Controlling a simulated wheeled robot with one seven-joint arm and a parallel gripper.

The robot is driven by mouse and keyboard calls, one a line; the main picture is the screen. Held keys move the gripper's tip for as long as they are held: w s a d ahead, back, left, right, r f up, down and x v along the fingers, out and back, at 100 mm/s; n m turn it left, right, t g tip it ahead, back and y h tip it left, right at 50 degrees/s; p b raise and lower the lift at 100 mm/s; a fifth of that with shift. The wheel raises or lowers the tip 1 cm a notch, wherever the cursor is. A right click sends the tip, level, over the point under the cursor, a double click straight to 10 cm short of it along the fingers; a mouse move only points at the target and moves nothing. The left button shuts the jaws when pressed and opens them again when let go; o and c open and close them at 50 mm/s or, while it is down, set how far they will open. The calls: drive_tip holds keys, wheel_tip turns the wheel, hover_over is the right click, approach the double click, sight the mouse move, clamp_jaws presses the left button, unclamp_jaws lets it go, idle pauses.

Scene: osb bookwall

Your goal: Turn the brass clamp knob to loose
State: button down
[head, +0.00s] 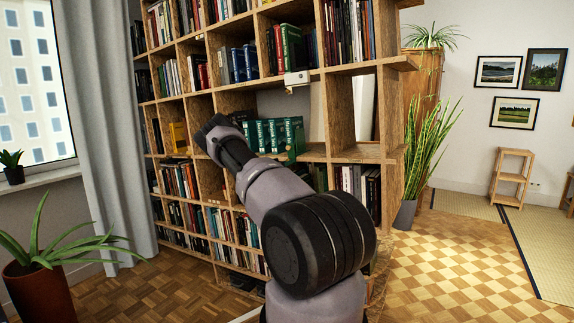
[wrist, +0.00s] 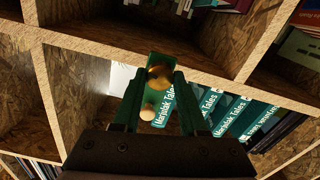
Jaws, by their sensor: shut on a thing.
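In the wrist view, my gripper (wrist: 159,78) has its two fingers on either side of a rounded brass clamp knob (wrist: 160,74), shut on it. A green piece (wrist: 157,58) shows just behind the knob, between the fingertips. A paler, tan round end (wrist: 148,113) shows between the fingers, nearer the camera. In the head view, my gripper (head: 215,132) reaches to the bookshelf, left of the green books. There the knob is hidden, and I cannot tell its turn angle.
The wooden bookwall (head: 230,100) fills the middle, with shelf edges and dividers close around my gripper. Green books (head: 273,134) stand just right of it; they also show in the wrist view (wrist: 228,117). A white box (head: 296,79) sits on the shelf edge above. Potted plants stand at both sides.

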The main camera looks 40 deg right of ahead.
drive_tip(key=shift+f+n, duration=0.2)
drive_tip(key=shift+n, duration=10.4)
drive_tip(key=shift+c, duration=2.2)
unclamp_jaws()
drive_tip(key=shift+r, duration=0.1)
drive_tip(key=shift+a, duration=0.1)
drive_tip(key=v, duration=1)
drive_tip(key=shift+s+a, duration=0.15)
drive_tip(key=shift+a, duration=0.15)
